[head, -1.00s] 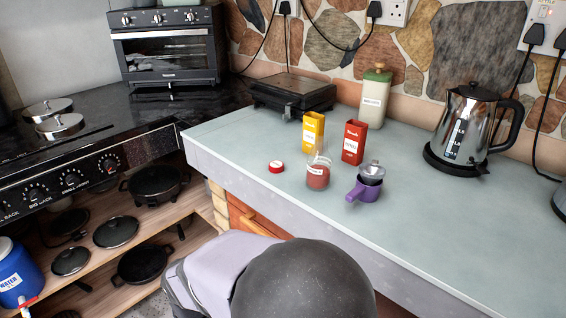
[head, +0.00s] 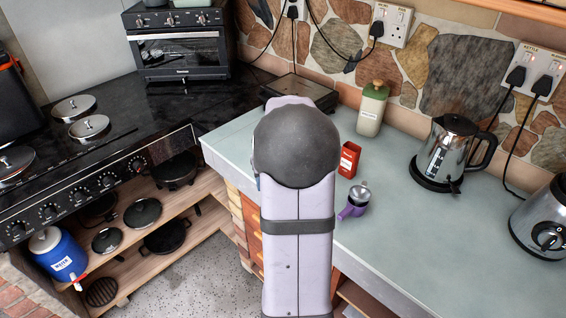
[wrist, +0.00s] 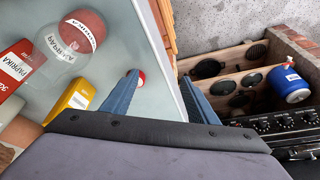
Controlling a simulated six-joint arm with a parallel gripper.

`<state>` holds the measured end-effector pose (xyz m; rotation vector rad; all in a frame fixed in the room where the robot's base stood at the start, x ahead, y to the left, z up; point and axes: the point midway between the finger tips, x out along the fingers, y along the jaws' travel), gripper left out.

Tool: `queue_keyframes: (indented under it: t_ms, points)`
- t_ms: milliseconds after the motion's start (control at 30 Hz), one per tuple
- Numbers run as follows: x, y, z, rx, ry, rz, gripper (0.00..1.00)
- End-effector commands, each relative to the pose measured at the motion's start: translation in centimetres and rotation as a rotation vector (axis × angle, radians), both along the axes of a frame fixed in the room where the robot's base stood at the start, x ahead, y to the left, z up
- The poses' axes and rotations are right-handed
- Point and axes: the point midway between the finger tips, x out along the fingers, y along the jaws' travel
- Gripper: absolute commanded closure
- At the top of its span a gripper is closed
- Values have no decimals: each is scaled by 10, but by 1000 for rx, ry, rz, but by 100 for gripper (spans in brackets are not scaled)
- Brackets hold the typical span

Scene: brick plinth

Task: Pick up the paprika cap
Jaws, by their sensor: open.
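The small red paprika cap (wrist: 141,77) lies on the pale counter near its edge in the wrist view, partly hidden by my left finger. My gripper (wrist: 160,77) is open and empty; its two blue fingers point toward the counter edge, with the cap close to the left fingertip. I cannot tell whether they touch. In the head view my arm hides the cap, the jar and my gripper.
A red tin (head: 349,160) and a yellow tin (wrist: 72,98) stand near the jar. A purple cup (head: 352,208) with a metal piece is to the right. The kettle (head: 450,155) and green-topped canister (head: 371,108) stand farther back. Shelves with pans lie below the counter edge.

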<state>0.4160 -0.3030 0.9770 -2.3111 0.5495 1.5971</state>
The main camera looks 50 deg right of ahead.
Motion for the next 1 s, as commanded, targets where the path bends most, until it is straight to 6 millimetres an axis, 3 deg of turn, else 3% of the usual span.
queue_keyframes:
  t_ms: [33,233,1000]
  points:
    - [-3,-14,15,-7,-7,-18,46]
    - [-7,-39,27,-24,-23,-47,46]
    - [2,-48,3,-26,-23,-49,46]
